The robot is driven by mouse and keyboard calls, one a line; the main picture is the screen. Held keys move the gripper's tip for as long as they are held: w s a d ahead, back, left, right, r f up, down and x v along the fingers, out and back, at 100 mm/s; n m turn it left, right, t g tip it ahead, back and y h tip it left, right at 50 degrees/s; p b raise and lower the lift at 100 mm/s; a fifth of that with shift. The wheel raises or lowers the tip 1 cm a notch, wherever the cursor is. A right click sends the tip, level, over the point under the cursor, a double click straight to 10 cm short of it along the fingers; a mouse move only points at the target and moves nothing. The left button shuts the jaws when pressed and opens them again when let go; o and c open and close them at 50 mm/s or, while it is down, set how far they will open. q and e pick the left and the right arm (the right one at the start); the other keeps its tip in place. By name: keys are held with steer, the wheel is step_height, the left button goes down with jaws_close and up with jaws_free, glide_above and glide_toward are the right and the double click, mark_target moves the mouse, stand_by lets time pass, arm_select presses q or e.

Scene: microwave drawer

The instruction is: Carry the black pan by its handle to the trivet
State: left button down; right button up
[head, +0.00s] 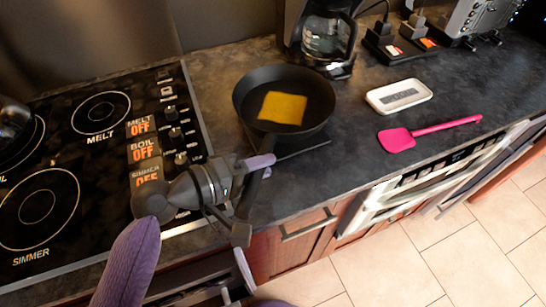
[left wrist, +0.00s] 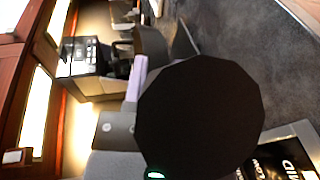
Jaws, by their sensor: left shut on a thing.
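The black pan (head: 252,92) is in the head view, over the counter right of the stove, with a flat yellow square (head: 283,108) inside. It looks about level. A dark flat square, likely the trivet (head: 308,146), shows partly from under its near edge. The pan hides the rest, and I cannot tell whether the two touch. My left gripper (head: 258,166) is shut on the pan's handle, which points toward the counter's front edge. In the left wrist view a large dark many-sided shape blocks much of the picture, beside a purple finger (left wrist: 136,82). My right gripper is not in view.
A coffee maker (head: 327,38) stands close behind the pan. A white dish (head: 398,95) and a pink spatula (head: 430,132) lie to the right. The stove (head: 95,160) is at left. Bare counter (head: 350,150) lies between pan and spatula.

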arm_select(q)
step_height(320, 180, down, 5)
steer(key=shift+f+b, duration=0.15)
steer(key=shift+b, duration=0.9)
steer(key=c, duration=0.8)
jaws_free()
steer(key=shift+f, duration=0.1)
steer(key=shift+c, duration=0.2)
steer(key=o, duration=0.4)
steer(key=v, duration=1.2)
steer(key=shift+s, duration=0.1)
